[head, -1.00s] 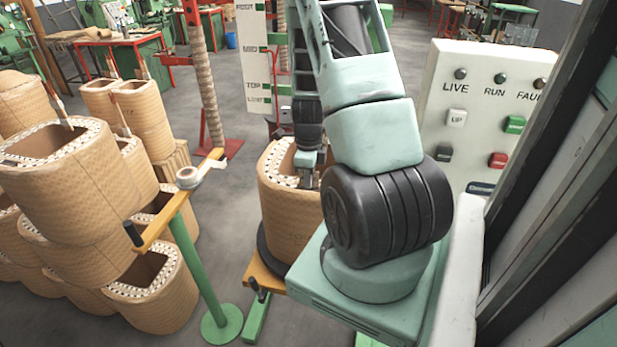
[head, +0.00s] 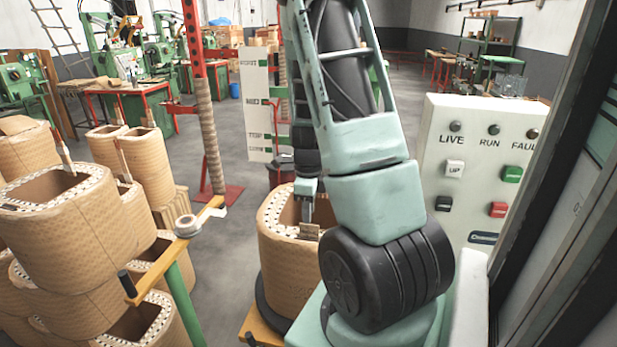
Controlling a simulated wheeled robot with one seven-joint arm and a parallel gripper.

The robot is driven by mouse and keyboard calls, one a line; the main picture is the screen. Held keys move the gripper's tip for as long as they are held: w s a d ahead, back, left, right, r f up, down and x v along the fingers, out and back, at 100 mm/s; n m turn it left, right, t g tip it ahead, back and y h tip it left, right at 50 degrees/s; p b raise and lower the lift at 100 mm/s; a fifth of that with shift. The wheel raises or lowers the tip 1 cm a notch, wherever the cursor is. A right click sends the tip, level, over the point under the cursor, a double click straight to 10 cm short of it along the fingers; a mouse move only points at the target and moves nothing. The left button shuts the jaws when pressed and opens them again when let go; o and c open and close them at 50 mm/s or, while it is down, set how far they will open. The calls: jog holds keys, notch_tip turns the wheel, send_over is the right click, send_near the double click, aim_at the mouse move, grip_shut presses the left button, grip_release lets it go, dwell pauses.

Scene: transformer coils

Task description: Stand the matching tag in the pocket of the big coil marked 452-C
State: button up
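A big tan coil (head: 283,262) with a white-dotted rim stands upright in the middle of the head view, partly behind my arm. I cannot read a mark on it, so I cannot tell if it is 452-C. My gripper (head: 308,212) points down over the coil's opening near the rim. A small brown piece (head: 309,231), perhaps a tag, shows upright just below the gripper at the coil's near rim. I cannot tell whether the fingers hold it or whether it sits in a pocket.
Several stacked tan coils (head: 65,225) fill the left. A green post (head: 181,285) with a yellow arm (head: 160,258) stands between them and the big coil. A control panel (head: 478,165) and a dark frame stand close on the right. Open grey floor lies behind.

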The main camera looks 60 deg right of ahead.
notch_tip(320, 180, up, 11)
dwell(0.3)
dwell(0.6)
jog(key=w+a+f+n+y+b, duration=0.1)
jog(key=w+a+n, duration=0.2)
jog(key=a+n, duration=0.9)
jog(key=w+a+f+n+b, duration=0.1)
jog(key=w+a+n, duration=0.2)
jog(key=a+n, duration=0.8)
jog(key=s+a+n, duration=0.4)
jog(key=a+n, duration=0.1)
jog(key=a, duration=0.2)
jog(key=s+a+n+b, duration=0.1)
jog(key=s+a+n, duration=0.4)
jog(key=a, duration=0.3)
jog(key=s+a+f+n+b, duration=0.1)
jog(key=s+a+n, duration=0.3)
jog(key=a+n, duration=0.3)
jog(key=shift+s+a, duration=0.3)
jog(key=shift+s, duration=0.1)
jog(key=shift+f, duration=0.1)
